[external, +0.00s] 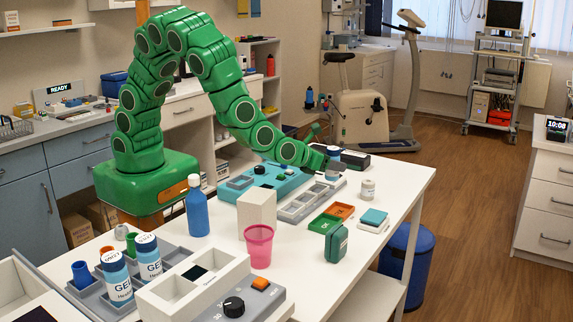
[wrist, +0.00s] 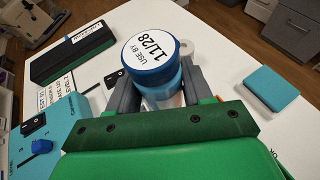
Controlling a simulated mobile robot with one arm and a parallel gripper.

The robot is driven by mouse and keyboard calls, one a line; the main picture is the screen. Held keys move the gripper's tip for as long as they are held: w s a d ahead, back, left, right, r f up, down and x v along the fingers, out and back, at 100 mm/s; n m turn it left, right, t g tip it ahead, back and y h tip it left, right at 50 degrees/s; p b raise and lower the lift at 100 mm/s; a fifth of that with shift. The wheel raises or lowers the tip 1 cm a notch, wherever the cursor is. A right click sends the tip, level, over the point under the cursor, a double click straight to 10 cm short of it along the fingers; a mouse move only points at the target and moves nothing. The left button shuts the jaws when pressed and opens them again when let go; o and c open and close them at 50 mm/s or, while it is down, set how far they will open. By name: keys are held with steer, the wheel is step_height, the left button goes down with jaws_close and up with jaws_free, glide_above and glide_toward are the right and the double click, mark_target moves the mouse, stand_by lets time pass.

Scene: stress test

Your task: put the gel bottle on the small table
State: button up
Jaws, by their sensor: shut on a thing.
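My gripper (external: 328,165) is shut on a bottle with a blue cap and a white lid label reading "USE BY 11/28" (wrist: 148,52). In the wrist view its dark fingers (wrist: 160,92) are on both sides of the bottle. The held bottle (external: 334,154) looks upright over the far part of the white table (external: 402,178); I cannot tell whether its base touches anything. Two similar bottles labelled GEL, one in front (external: 116,280) and one behind (external: 148,257), stand in a grey tray at the near left. I cannot tell which surface is the small table.
A teal pad (wrist: 272,83) lies to the right in the wrist view. A white drawer cabinet (external: 545,190) stands far right.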

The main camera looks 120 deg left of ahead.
steer(key=shift+w+a+f, duration=0.2)
steer(key=shift+w+f, duration=0.4)
steer(key=shift+f, duration=0.15)
steer(key=shift+w+a+f, duration=0.25)
steer(key=shift+w+f, duration=0.3)
steer(key=shift+f, duration=0.15)
steer(key=shift+w+a+f, duration=0.2)
steer(key=shift+w+f, duration=0.4)
steer(key=shift+f, duration=0.15)
steer(key=shift+w+f, duration=0.1)
steer(key=shift+f, duration=1.55)
steer(key=o, duration=1.1)
steer(key=v, duration=0.3)
steer(key=shift+r, duration=3.5)
